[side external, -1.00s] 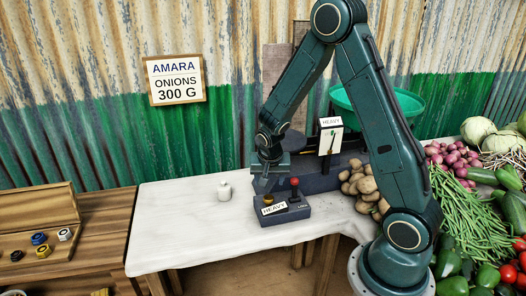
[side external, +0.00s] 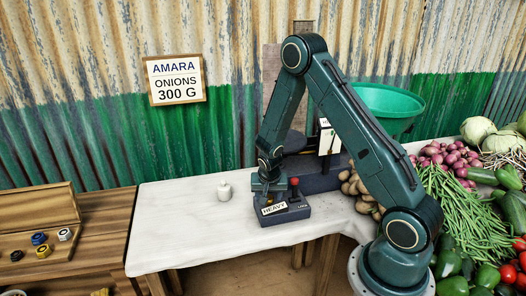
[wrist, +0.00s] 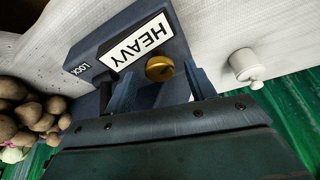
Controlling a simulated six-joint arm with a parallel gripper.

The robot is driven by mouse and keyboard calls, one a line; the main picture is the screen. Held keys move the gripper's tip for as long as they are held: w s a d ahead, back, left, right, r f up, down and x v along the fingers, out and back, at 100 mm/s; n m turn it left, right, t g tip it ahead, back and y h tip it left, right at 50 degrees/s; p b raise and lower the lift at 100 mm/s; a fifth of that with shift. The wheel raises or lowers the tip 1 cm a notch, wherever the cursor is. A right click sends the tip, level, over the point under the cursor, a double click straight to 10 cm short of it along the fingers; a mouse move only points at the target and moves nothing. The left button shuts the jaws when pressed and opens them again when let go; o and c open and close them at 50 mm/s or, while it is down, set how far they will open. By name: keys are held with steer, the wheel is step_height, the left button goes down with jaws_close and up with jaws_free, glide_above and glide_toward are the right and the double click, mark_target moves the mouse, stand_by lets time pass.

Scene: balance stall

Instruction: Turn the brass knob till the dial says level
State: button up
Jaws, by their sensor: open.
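The brass knob (wrist: 160,68) sits on a dark blue-grey box (side external: 296,212) on the white-covered table. The box's label (wrist: 137,40) reads HEAVY. My gripper (side external: 268,192) is open and points down over the box. In the wrist view its two fingers stand either side of the knob with gaps, and I cannot tell whether they are down around it. A red-topped lever (side external: 295,182) stands on the box beside the word LOCK. The scale's white dial (side external: 327,138) behind is partly hidden by my arm, so its needle cannot be read.
A small white weight (side external: 224,190) stands on the cloth left of the box. Potatoes (side external: 352,184) lie right, near the green pan (side external: 385,103). A wooden tray with small coloured pieces (side external: 40,238) is at far left.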

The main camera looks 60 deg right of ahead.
steer(key=shift+d+f, duration=0.1)
steer(key=shift+f, duration=0.2)
steer(key=c, duration=1)
steer(key=shift+o, duration=0.2)
